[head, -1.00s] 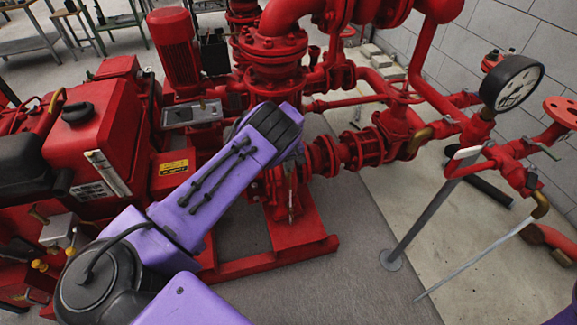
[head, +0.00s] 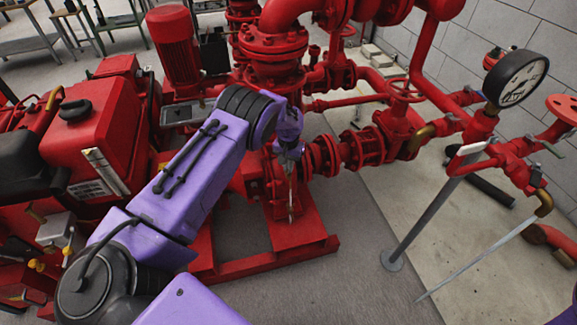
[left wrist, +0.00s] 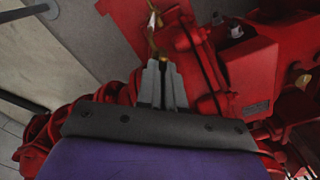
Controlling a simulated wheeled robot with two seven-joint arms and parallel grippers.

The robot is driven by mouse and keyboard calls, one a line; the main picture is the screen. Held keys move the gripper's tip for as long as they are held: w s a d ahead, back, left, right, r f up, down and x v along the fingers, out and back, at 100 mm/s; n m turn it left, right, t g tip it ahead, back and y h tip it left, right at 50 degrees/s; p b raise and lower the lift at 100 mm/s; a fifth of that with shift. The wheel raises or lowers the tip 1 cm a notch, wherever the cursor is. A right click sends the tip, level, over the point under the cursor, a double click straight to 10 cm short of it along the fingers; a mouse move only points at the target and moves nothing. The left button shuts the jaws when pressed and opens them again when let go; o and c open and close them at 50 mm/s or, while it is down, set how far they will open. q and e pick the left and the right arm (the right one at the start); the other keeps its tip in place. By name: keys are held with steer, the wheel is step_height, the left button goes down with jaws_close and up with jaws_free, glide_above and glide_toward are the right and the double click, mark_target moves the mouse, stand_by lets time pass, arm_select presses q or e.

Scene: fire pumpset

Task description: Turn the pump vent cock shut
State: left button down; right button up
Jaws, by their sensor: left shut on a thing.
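The pump vent cock shows as a small brass piece on the red pump in the left wrist view (left wrist: 154,50), just beyond my fingertips. A pale strip and a thin brass part show above it. My left gripper (left wrist: 162,68) has its two grey fingers close together, shut on the brass piece. In the head view my left gripper (head: 291,160) points down at the front of the pump, below the large red flanged pipe. A thin brass-coloured part (head: 291,203) hangs below it. The cock's exact angle is hard to tell. My right gripper is out of view.
The red engine (head: 95,135) stands left, close to my left arm. A red valve with a handwheel (head: 403,92), a pressure gauge (head: 516,78) and a grey post (head: 425,215) stand right. The floor in front of the red base frame is clear.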

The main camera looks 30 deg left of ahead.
arm_select(q)
steer(key=m, duration=0.5)
steer(key=shift+b, duration=0.4)
steer(key=shift+m+b, duration=0.3)
steer(key=shift+m, duration=2.5)
steer(key=c, duration=1.3)
jaws_free()
steer(key=shift+d, duration=0.1)
steer(key=shift+o, duration=0.2)
step_height(320, 180, up, 11)
steer(key=p, duration=0.1)
steer(key=shift+f, duration=0.2)
